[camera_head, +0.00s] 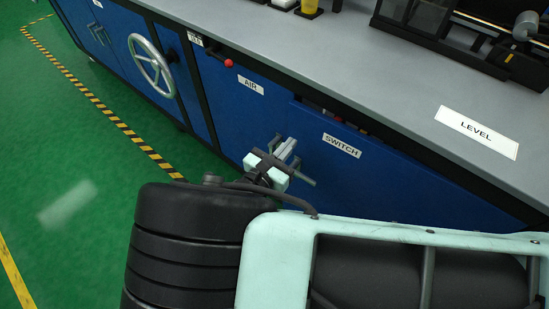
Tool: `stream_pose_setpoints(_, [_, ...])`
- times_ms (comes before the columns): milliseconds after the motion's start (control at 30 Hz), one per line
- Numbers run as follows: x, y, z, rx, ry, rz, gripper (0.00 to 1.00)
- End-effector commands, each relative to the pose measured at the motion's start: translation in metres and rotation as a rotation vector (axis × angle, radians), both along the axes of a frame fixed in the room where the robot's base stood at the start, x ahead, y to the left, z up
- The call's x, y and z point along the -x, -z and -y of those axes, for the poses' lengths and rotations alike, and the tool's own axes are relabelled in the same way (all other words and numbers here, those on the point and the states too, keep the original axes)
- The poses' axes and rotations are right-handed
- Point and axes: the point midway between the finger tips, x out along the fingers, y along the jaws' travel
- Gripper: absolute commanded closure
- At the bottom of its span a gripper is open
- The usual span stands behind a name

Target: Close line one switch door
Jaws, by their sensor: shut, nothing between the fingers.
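The switch door (385,181) is a blue panel with a white SWITCH label (342,145), on the front of the bench at centre right. It stands slightly ajar: a dark gap with small coloured parts (362,131) shows along its top edge. My gripper (288,148) is shut and empty, at the door's left edge near a grey bar handle (304,165). I cannot tell whether it touches the door or handle. My arm hides the lower part of the door.
The AIR panel (235,104) with a red knob (229,63) is left of the door. A grey handwheel (151,66) is farther left. The grey worktop (330,45) above holds a LEVEL label (477,132) and black equipment (430,18). Green floor (75,150) is open at left.

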Motion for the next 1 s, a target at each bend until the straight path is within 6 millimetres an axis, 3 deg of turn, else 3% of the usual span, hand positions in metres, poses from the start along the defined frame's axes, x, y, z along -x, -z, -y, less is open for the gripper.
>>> stream_pose_setpoints(300, [-0.030, 0.000, 0.021, -0.001, 0.002, -0.001, 1.00])
stream_pose_setpoints(733, [-0.035, 0.001, 0.024, -0.001, 0.006, 0.000, 1.00])
stream_pose_setpoints(1000, [-0.070, 0.002, 0.046, -0.001, 0.088, 0.000, 1.00])
